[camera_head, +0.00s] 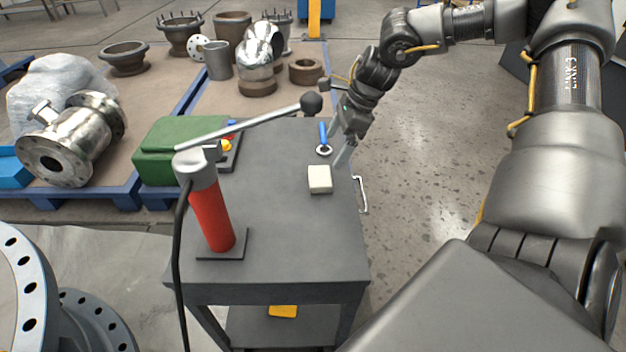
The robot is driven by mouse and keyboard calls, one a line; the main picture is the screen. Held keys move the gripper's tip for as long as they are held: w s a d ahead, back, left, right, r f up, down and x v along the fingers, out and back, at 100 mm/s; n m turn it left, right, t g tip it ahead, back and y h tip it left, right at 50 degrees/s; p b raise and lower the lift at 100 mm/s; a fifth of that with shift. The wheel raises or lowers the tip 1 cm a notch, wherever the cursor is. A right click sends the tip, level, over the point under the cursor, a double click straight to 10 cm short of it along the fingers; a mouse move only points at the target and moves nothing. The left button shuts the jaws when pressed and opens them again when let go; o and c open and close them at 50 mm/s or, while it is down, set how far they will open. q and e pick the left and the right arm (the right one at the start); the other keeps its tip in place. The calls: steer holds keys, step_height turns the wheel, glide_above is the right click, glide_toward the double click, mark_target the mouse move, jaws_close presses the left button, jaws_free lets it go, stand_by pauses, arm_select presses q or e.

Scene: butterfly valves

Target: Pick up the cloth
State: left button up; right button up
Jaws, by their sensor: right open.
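A small white folded block that looks like the cloth (319,179) lies on the dark grey top of a cart (290,235), near its right edge. My right gripper (343,158) reaches in from the upper right and points down, just behind and to the right of the cloth. It is open and appears empty and apart from the cloth. Its fingers are small and partly hidden by the wrist. My left gripper is not in view.
A red cylinder tool (211,218) with a long grey lever stands on the cart's left. A green box (180,150) is behind it. A blue-handled tool (323,134) lies behind the cloth. A metal handle (362,195) sticks out from the cart's right side.

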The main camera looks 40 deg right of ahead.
mark_target(322, 175)
steer(key=f, duration=0.1)
steer(key=d+f, duration=0.1)
steer(key=f, duration=0.1)
steer(key=shift+s+d+f, duration=0.15)
steer(key=shift+s+f, duration=0.15)
steer(key=shift+s, duration=0.05)
steer(key=shift+w+a+f+b, duration=0.15)
steer(key=shift+w+a+f, duration=0.15)
steer(key=shift+f, duration=0.15)
steer(key=shift+w+a+f+b, duration=0.15)
steer(key=shift+w+a+f, duration=0.1)
steer(key=shift+f, duration=0.2)
steer(key=shift+w+a+r, duration=0.1)
steer(key=shift+a, duration=0.25)
steer(key=shift+d+f, duration=0.1)
steer(key=shift+f, duration=0.15)
steer(key=x, duration=0.4)
steer(key=shift+w+a, duration=0.15)
steer(key=shift+a, duration=0.2)
steer(key=shift+w+f, duration=0.1)
steer(key=shift+f, duration=0.15)
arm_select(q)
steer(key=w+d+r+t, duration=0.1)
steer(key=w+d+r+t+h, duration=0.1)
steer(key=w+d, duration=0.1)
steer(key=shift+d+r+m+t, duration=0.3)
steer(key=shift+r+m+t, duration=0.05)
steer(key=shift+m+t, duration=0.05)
